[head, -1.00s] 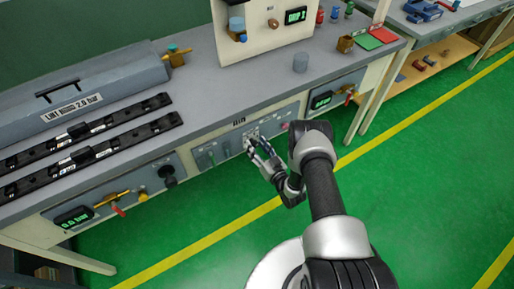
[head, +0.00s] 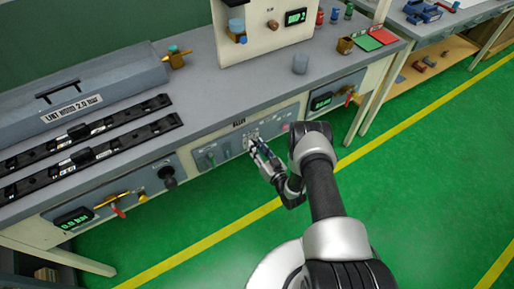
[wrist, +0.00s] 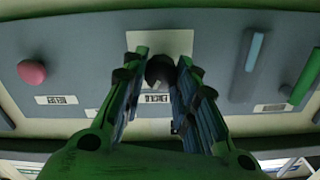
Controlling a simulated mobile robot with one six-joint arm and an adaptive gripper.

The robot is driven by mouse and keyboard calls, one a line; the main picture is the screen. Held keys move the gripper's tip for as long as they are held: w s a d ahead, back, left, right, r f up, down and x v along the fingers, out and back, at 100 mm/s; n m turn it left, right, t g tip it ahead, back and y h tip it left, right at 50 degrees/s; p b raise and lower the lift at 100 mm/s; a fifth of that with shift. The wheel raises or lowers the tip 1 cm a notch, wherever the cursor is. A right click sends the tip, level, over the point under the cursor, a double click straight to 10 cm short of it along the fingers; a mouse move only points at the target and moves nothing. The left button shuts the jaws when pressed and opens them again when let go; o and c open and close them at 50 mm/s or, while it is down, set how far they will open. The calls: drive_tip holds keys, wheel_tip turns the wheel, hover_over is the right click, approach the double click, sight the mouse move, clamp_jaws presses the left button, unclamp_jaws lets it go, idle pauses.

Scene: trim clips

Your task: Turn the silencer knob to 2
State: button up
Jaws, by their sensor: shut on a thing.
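The silencer knob (wrist: 160,72) is a dark round knob on a pale plate (wrist: 176,42) in the grey front panel. In the wrist view it sits between my two fingertips, and my gripper (wrist: 161,82) is shut on it. The fingers hide its sides, and I cannot read which number it points to. A small label (wrist: 156,99) below it is too blurred to read surely. In the head view my gripper (head: 255,147) reaches the panel under the bench top, and the knob is mostly hidden behind the fingers.
A pink-red button (wrist: 32,72), a blue lever (wrist: 255,52) and a green lever (wrist: 305,78) are on the same panel. The green floor (head: 405,170) in front is clear.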

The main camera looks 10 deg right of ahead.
drive_tip(key=n, duration=1.1)
drive_tip(key=shift+s+a+n+p, duration=0.1)
drive_tip(key=shift+a+n+p, duration=0.05)
drive_tip(key=shift+n+p, duration=0.25)
idle(0.4)
drive_tip(key=o, duration=1)
drive_tip(key=shift+o, duration=0.2)
